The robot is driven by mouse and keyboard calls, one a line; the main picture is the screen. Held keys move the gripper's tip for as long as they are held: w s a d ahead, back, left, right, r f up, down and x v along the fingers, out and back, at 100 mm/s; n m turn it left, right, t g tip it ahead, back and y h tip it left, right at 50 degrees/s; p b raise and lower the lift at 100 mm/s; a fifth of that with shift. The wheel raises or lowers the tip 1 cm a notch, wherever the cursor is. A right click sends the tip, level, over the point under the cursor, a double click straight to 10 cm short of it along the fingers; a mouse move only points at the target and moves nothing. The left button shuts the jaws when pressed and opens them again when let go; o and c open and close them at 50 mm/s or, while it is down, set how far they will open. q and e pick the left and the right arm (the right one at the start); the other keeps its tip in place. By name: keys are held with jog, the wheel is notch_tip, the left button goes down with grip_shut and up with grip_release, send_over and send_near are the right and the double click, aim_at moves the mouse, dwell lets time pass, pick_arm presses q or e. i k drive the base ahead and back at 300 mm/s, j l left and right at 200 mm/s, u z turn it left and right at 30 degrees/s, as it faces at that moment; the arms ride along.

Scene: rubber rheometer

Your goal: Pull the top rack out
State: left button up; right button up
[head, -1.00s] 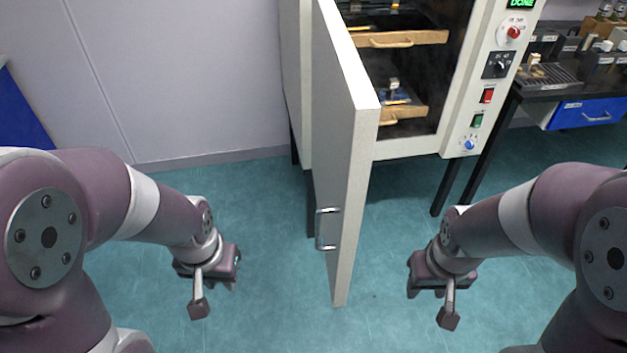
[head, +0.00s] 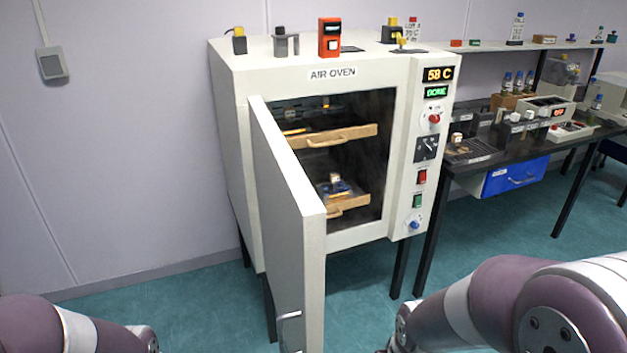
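The top rack (head: 355,137) is a wooden-fronted shelf with a curved handle (head: 327,140), inside the air oven (head: 345,238). A dark item lies on it. A lower rack (head: 351,203) with a similar front carries a small device (head: 336,184); its handle is partly hidden by the door. The oven door (head: 285,215) stands open toward me, left of the opening, with a metal handle (head: 289,330) low on it. My two arms show at the bottom left and bottom right. Both grippers are below the picture, out of view.
The open door edge juts forward at the left of the racks. Oven controls (head: 427,150) line the right side. A black bench (head: 480,160) with instruments and a blue drawer (head: 515,176) stands at the right. Several small items sit on the oven top.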

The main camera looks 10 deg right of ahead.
aim_at(329, 129)
jog(key=i+l, duration=0.1)
jog(key=l, duration=0.35)
jog(key=i+l, duration=0.15)
jog(key=l, duration=0.3)
jog(key=i+l, duration=0.1)
jog(key=l, duration=0.35)
jog(key=i+l, duration=0.1)
jog(key=l, duration=0.35)
jog(key=i+j, duration=0.1)
jog(key=i, duration=1.05)
